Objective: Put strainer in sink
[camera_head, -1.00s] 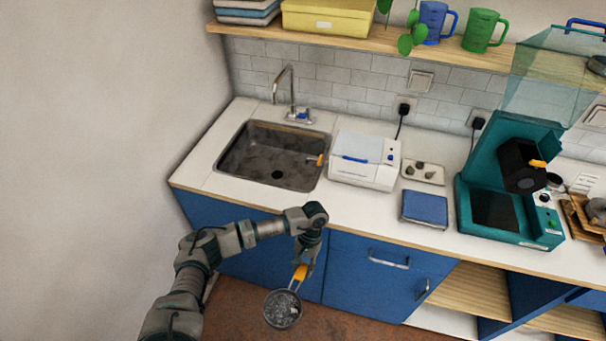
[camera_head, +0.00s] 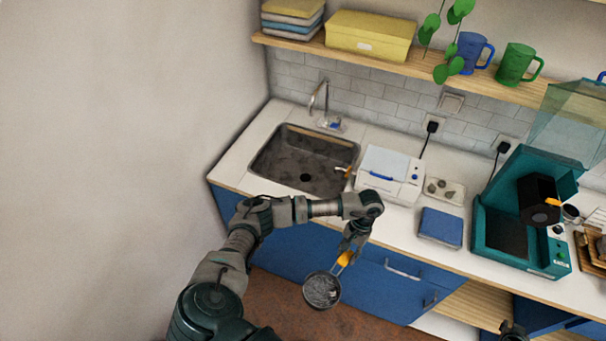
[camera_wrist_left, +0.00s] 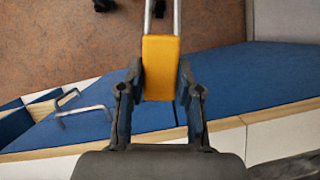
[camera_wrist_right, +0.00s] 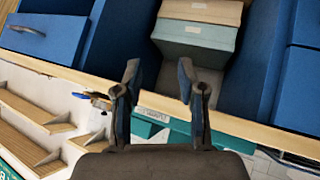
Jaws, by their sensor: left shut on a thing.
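The strainer (camera_head: 321,290) is a round dark mesh bowl with a yellow-orange handle. My left gripper (camera_head: 349,250) is shut on that handle, and the bowl hangs in front of the blue cabinet, below the counter edge. In the left wrist view the yellow handle (camera_wrist_left: 160,68) sits between the fingers; the bowl is out of that view. The sink (camera_head: 306,160) is a dark metal basin set in the white counter, behind and left of the strainer. My right gripper (camera_wrist_right: 158,85) is open with nothing between its fingers; its tip shows at the head view's bottom right.
A faucet (camera_head: 318,97) stands behind the sink. A white appliance (camera_head: 390,176) stands right of the sink, with an orange-tipped item (camera_head: 344,170) between them. A blue box (camera_head: 440,227), a small tray (camera_head: 443,191) and a teal coffee machine (camera_head: 520,225) are farther right.

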